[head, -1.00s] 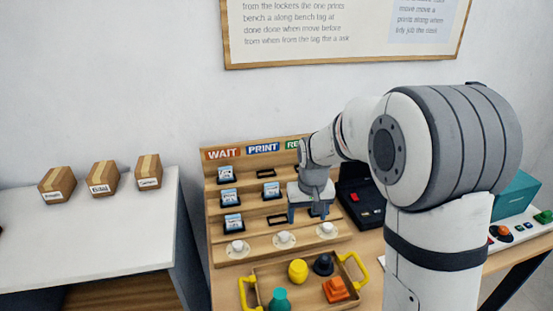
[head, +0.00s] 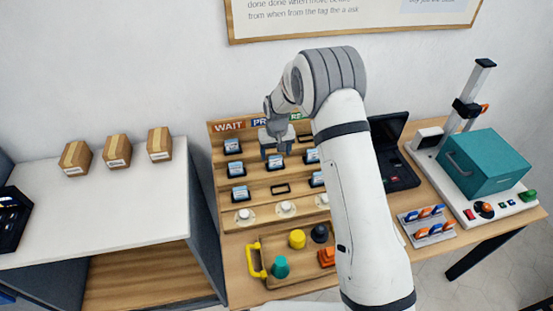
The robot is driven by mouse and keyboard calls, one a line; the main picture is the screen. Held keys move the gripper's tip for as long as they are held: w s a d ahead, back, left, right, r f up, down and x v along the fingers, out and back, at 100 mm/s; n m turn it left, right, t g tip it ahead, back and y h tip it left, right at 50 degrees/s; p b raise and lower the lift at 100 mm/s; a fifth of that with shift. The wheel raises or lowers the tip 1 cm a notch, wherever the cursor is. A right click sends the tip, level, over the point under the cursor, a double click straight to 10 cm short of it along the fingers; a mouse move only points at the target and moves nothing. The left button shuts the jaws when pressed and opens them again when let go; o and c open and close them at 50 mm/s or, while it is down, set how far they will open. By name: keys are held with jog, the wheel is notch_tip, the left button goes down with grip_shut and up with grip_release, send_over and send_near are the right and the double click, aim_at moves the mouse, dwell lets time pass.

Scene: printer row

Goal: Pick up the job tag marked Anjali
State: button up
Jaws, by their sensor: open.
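Several small job tags with pale blue-and-white faces sit in dark holders on a stepped wooden rack (head: 258,177). The WAIT column at left holds an upper tag (head: 232,146), a middle tag (head: 236,170) and a lower tag (head: 239,193). Another tag (head: 276,161) is in the middle of the PRINT column. Two more tags (head: 312,156) (head: 316,178) show at right, partly behind my arm. The names are too small to read, so I cannot tell which is Anjali. My gripper (head: 277,154) is open, pointing down at the PRINT column, just above or in front of its tag.
An empty holder (head: 280,188) is low in the PRINT column. White round knobs (head: 285,207) line the rack's front. A wooden tray (head: 262,247) with coloured pieces stands before it. A black case (head: 393,160), teal press (head: 487,162) and tag stand (head: 427,225) are at right.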

aim_at(275, 157)
jog(key=shift+w+a+f+p, duration=0.15)
jog(key=shift+f+p, duration=0.3)
jog(key=shift+f, duration=1.4)
jog(key=shift+c, duration=0.3)
jog(key=c, duration=1)
jog(key=shift+r, duration=0.1)
